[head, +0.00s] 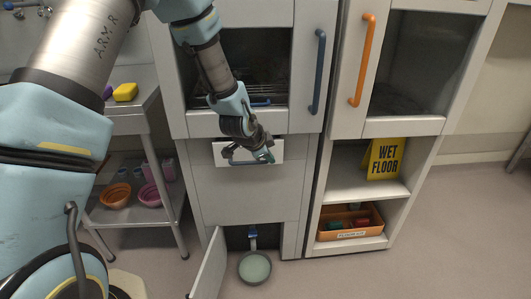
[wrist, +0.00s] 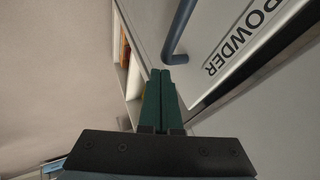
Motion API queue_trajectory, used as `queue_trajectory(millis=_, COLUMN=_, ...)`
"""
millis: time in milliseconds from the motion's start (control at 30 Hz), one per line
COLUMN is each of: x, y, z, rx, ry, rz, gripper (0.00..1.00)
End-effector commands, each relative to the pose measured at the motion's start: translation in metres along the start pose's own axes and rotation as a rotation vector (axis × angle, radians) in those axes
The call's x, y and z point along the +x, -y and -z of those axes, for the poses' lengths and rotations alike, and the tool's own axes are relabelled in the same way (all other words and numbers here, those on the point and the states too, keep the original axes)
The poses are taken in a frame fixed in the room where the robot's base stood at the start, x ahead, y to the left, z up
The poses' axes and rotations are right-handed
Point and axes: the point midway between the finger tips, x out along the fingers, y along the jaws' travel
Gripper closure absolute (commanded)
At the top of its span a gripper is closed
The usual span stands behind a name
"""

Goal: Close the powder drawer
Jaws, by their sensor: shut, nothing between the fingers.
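The powder drawer (head: 221,154) is a small white front below the dark chamber of the left cabinet, partly hidden behind my gripper (head: 268,158). In the wrist view its white face (wrist: 218,32) carries the label "POWDER" and a blue-grey bar handle (wrist: 179,36). A dark band runs along the edge of the face; I cannot tell how far the drawer stands out. My gripper also shows in the wrist view (wrist: 161,72), its green fingers together and empty. The fingertips are close to the handle's near end; whether they touch it or the face is unclear.
A steel cart (head: 146,122) stands left. On the right, open shelves hold a yellow wet-floor sign (head: 384,158) and an orange tray (head: 374,236).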

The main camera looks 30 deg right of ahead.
Motion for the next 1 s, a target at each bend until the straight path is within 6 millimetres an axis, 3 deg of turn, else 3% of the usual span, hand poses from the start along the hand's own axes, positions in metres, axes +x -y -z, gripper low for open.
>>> queue_trajectory(millis=33, x=0.001, y=0.01, z=0.0, rx=-0.003, ry=0.0, rz=0.003, gripper=1.0)
queue_trajectory(millis=200, x=0.009, y=0.023, z=0.0, rx=-0.002, ry=0.0, rz=0.002, gripper=1.0)
queue_trajectory(millis=667, x=0.013, y=0.028, z=-0.001, rx=-0.002, ry=0.0, rz=0.002, gripper=1.0)
queue_trajectory(millis=1000, x=0.022, y=0.048, z=0.0, rx=-0.002, ry=-0.001, rz=0.005, gripper=1.0)
